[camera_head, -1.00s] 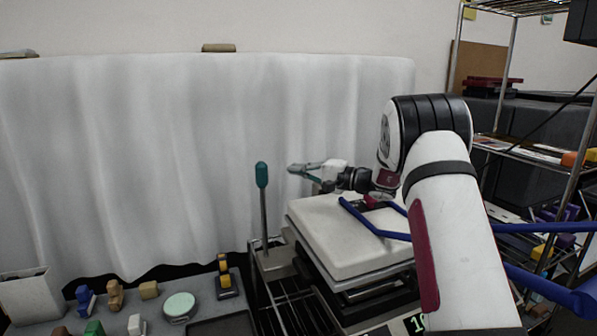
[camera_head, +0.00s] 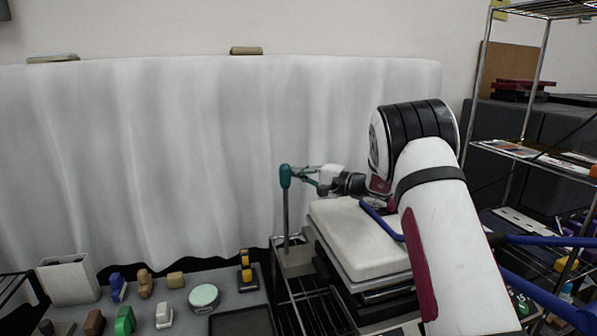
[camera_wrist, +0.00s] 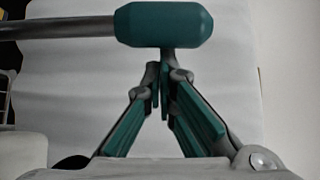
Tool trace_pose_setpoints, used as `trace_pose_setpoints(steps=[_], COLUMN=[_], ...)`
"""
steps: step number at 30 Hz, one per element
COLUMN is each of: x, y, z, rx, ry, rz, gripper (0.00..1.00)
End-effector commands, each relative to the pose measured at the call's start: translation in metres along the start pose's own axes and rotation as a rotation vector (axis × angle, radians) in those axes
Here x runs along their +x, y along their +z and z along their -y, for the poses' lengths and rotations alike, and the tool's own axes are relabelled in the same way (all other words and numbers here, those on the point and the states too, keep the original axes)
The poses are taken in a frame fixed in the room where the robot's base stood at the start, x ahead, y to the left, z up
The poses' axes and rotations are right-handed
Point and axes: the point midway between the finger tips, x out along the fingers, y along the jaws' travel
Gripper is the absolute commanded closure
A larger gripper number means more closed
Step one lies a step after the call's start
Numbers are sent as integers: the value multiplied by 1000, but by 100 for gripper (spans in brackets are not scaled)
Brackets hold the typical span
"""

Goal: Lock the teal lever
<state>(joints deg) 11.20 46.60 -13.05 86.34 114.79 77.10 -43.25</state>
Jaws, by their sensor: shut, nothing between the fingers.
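The teal lever (camera_head: 285,178) is a grey rod with a teal knob, standing upright on a base at the left of the white-topped press in the head view. In the wrist view its teal knob (camera_wrist: 165,24) lies across the top, with the rod running off to the left. My gripper (camera_head: 300,176) reaches in from the right at knob height. In the wrist view my gripper (camera_wrist: 163,72) is shut and empty, its fingertips right at the lower side of the knob. I cannot tell whether they touch it.
The white press lid (camera_head: 355,240) lies below my forearm. A blue bar (camera_head: 383,221) is beside it. A grey table at lower left holds several small blocks, a round pale-green disc (camera_head: 204,297) and a white bin (camera_head: 70,280). A wire shelf (camera_head: 530,150) stands at right.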

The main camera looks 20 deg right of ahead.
Motion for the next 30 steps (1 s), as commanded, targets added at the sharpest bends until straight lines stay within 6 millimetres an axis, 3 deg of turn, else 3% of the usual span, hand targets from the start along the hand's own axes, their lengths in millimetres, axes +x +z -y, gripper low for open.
trace_pose_setpoints(steps=[13, 30], x=[-11, -78], y=[9, 75], z=[3, -12], rx=[1, 3], ry=[-1, 0], rz=[-1, 1], gripper=[100, 100])
